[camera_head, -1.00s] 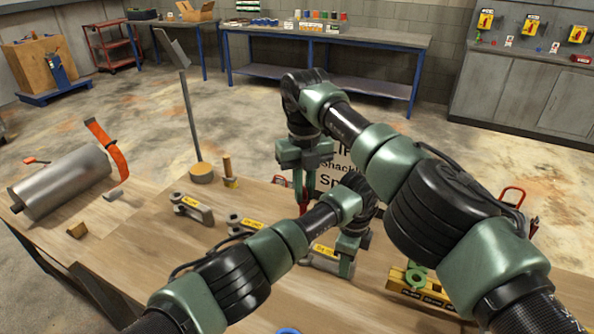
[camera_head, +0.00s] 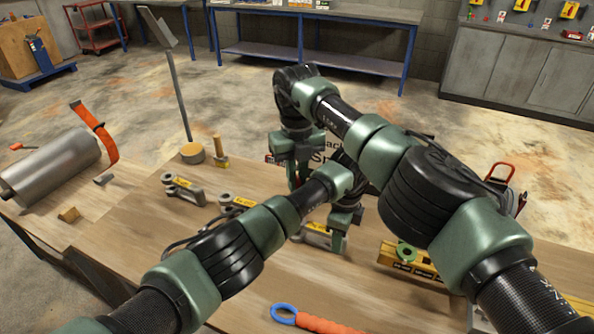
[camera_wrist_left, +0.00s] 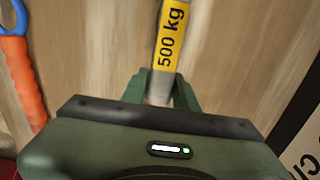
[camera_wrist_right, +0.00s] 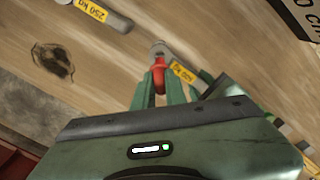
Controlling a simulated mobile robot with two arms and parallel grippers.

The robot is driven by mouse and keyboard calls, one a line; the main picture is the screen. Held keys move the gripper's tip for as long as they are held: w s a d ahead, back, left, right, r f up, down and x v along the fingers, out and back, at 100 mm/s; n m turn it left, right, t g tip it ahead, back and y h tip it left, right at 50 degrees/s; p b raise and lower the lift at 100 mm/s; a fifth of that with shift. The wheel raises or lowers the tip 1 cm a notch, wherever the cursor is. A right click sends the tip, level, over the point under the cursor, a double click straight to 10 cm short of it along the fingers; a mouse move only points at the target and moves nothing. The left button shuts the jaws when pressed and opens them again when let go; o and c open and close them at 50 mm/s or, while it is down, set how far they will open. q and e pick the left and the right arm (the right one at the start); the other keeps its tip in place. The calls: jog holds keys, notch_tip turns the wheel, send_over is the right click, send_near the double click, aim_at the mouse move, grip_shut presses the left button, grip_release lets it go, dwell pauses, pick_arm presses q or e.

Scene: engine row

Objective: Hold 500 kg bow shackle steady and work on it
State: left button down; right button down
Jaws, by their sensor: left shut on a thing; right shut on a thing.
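The 500 kg bow shackle (camera_head: 318,238), a grey metal piece with a yellow label, lies on the wooden bench in the head view. Its label (camera_wrist_left: 170,40) reads "500 kg" in the left wrist view. My left gripper (camera_head: 342,235) is shut on the shackle at its right end. My right gripper (camera_head: 294,180) is above and left of it, shut on a red-handled tool (camera_wrist_right: 158,76). In the right wrist view the tool's red part points down at the shackle's end; whether they touch cannot be told. My arms hide part of the shackle in the head view.
Two more labelled shackles (camera_head: 183,188) (camera_head: 237,204) lie to the left. A yellow bar with a green eye (camera_head: 410,258) lies to the right. An orange tool with a blue ring (camera_head: 318,322) is at the front. A grey cylinder (camera_head: 50,168) is at the far left.

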jog(key=shift+f, duration=1.3)
jog(key=shift+f, duration=1.9)
dwell(0.5)
jog(key=shift+r, duration=1.6)
jog(key=shift+f, duration=1.7)
dwell(0.4)
jog(key=c, duration=1.4)
grip_release()
jog(key=shift+s, duration=0.1)
jog(key=shift+o, duration=0.2)
